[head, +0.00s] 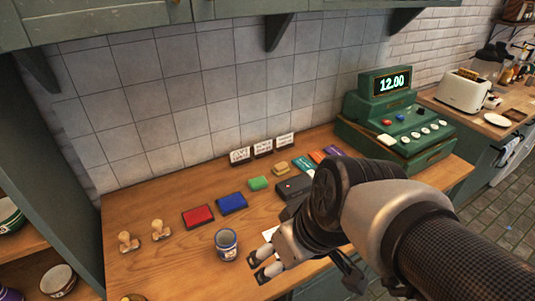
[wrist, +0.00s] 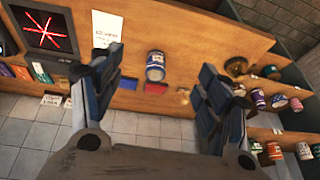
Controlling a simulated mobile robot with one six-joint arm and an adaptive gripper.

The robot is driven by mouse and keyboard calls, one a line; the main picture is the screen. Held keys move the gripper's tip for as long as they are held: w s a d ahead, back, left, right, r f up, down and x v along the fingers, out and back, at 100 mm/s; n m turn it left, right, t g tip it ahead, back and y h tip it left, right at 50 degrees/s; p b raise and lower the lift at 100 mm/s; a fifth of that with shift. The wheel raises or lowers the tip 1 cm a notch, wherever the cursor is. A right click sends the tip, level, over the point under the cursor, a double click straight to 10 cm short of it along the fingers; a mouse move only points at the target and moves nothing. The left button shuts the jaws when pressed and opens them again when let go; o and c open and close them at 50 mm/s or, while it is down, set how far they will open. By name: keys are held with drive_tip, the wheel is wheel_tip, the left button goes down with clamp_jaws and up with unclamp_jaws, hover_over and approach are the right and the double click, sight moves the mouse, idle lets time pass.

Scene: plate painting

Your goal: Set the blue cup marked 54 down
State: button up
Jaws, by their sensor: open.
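The blue cup (head: 227,244) stands upright on the wooden counter (head: 180,275) near its front. It has a pale band, but I cannot read its number. It also shows in the wrist view (wrist: 155,66), in the gap between my fingers but beyond their tips. My gripper (head: 257,266) is open and empty, just to the right of the cup in the head view. The fingers appear apart from the cup.
A red pad (head: 198,217) and a blue pad (head: 232,203) lie behind the cup. Two wooden stamps (head: 128,241) (head: 161,230) stand to the left. A green cash register (head: 400,125) is at the back right. A white paper (wrist: 107,27) lies beside the cup.

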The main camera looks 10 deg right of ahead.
drive_tip(key=s+d+r+m+h, duration=0.1)
drive_tip(key=s+d+m+h, duration=0.1)
drive_tip(key=s+d+m, duration=0.1)
drive_tip(key=shift+s+d+m+t, duration=0.35)
drive_tip(key=shift+s+d, duration=0.3)
drive_tip(key=shift+s, duration=0.25)
drive_tip(key=shift+r, duration=0.1)
drive_tip(key=shift+c, duration=0.3)
